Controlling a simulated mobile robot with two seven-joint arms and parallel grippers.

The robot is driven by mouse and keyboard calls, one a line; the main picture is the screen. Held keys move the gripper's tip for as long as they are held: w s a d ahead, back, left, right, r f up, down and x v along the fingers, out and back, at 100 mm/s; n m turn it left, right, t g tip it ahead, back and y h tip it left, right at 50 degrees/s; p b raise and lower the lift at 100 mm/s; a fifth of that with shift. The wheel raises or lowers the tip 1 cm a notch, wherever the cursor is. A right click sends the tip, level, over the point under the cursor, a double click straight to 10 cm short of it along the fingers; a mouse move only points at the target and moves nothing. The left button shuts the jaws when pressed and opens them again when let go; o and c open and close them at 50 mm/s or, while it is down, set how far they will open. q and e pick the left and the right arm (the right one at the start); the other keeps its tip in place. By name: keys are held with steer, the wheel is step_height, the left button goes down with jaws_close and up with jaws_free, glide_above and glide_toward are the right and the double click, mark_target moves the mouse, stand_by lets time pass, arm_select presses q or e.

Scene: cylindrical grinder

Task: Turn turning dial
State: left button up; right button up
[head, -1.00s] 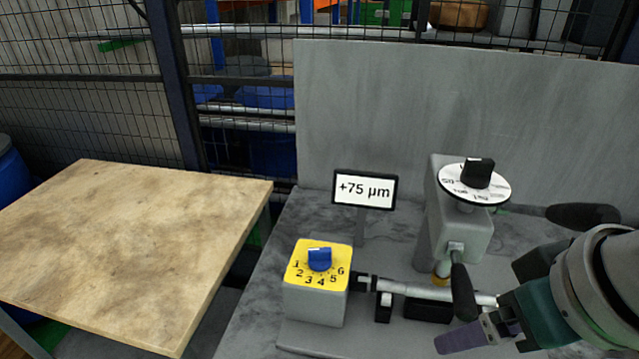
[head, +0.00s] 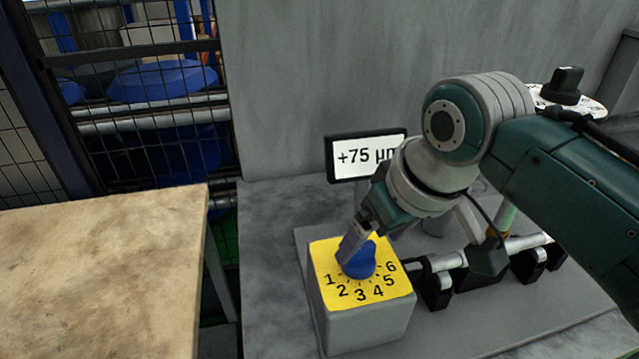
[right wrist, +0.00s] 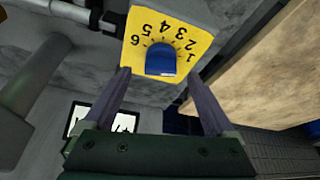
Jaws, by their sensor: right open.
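The turning dial is a blue knob (head: 358,262) on the yellow numbered face (head: 330,270) of a grey box. Numbers 1 to 6 run around its lower side. My right gripper (head: 352,245) reaches down over the knob from behind and partly covers its upper left. In the right wrist view the knob (right wrist: 160,60) shows between and just beyond the two open fingers (right wrist: 160,95). The fingers are spread to either side, and I cannot tell whether either touches the knob. My left gripper is not in view.
A display reading +75 µm (head: 345,158) stands behind the box, partly hidden by my arm. A black knob on a white dial (head: 565,85) is at the right. A grinder shaft (head: 520,245) runs right of the box. A wooden table (head: 100,280) is at the left.

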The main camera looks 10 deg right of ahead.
mark_target(366, 249)
steer(key=b+x, duration=0.1)
steer(key=x, duration=0.4)
steer(key=shift+a, duration=0.1)
steer(key=shift+r, duration=0.1)
steer(key=c, duration=1.3)
steer(key=shift+n, duration=0.3)
steer(key=shift+n+y, duration=0.4)
steer(key=shift+n, duration=0.5)
steer(key=shift+n+g+y+b, duration=0.55)
steer(key=shift+n+g+y, duration=0.05)
steer(key=shift+n, duration=1.1)
